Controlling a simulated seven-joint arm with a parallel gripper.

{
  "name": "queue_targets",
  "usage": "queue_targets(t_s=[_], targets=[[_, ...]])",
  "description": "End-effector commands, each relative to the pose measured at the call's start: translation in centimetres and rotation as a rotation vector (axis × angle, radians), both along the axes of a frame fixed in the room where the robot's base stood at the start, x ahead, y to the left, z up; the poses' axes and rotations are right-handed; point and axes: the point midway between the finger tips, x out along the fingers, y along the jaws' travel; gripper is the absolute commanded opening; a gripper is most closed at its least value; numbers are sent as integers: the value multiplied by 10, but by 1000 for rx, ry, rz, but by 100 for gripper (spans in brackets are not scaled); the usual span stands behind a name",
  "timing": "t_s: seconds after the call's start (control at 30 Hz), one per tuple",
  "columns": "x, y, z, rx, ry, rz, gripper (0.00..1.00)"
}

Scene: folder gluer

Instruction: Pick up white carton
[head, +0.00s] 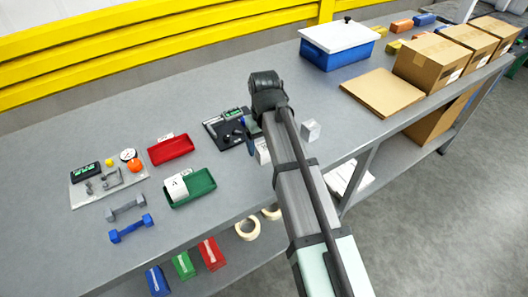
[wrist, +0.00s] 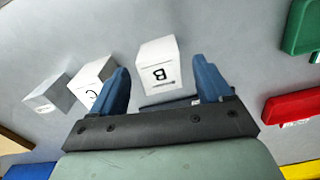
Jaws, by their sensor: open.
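Several small white cartons stand on the grey bench. One marked B (wrist: 157,75) shows in the wrist view between the fingers of my gripper (wrist: 161,64), with visible gaps on both sides. A second, marked C (wrist: 88,84), is left of it, partly hidden by the left finger. A third, greyer box (wrist: 48,93) lies farther left. In the head view one white carton (head: 310,130) stands right of my arm, and another (head: 263,152) is partly hidden by it. My gripper (head: 251,130) is open and empty, mostly hidden by my arm in the head view.
A red tray (head: 187,146) and a green tray (head: 206,178) with a white item in it lie to the left. A cardboard sheet (head: 383,92), brown boxes (head: 434,62) and a blue bin (head: 335,55) are to the right.

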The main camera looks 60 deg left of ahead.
Motion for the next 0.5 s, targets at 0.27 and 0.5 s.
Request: queue_targets(t_s=[0.27,0.5], targets=[[0,0,-3,1,0,0,76],[0,0,-3,1,0,0,53]])
